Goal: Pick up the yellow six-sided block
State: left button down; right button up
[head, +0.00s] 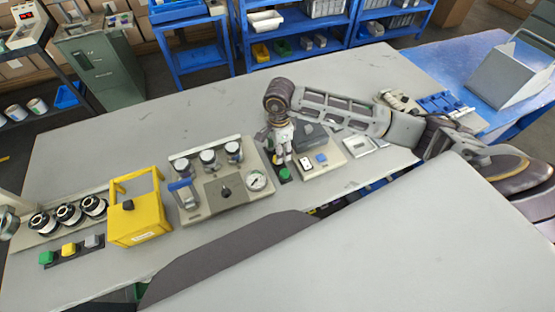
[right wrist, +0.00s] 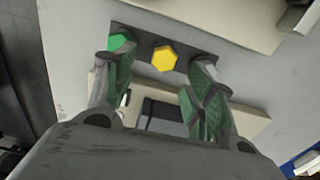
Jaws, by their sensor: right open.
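The yellow six-sided block (right wrist: 164,58) sits in a dark narrow holder (right wrist: 186,53) in the right wrist view, beside a green block (right wrist: 118,42). My right gripper (right wrist: 161,68) is open and empty, with one finger on each side of the yellow block. The left finger partly overlaps the green block. In the head view my right gripper (head: 284,155) points down over the holder and largely hides the yellow block. The green block (head: 285,174) shows just in front of it. Whether the fingers touch the yellow block I cannot tell. My left gripper is not in view.
A panel with knobs and a gauge (head: 224,187) stands left of my right gripper, and a beige control box (head: 321,160) right of it. A yellow frame box (head: 137,213) and another row of coloured blocks (head: 70,249) are farther left. The table's back (head: 160,122) is clear.

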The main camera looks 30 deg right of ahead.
jog(key=shift+f, duration=0.1)
jog(key=shift+w+a+f+p, duration=0.1)
jog(key=shift+f+p, duration=0.1)
jog(key=shift+f, duration=0.65)
jog(key=shift+w+d+f+p, duration=0.1)
jog(key=shift+f+p, duration=0.1)
jog(key=shift+f, duration=0.6)
jog(key=shift+w+a+f+p, duration=0.1)
jog(key=shift+f+p, duration=0.1)
jog(key=shift+f, duration=0.65)
jog(key=shift+c, duration=0.2)
jog(key=c, duration=0.8)
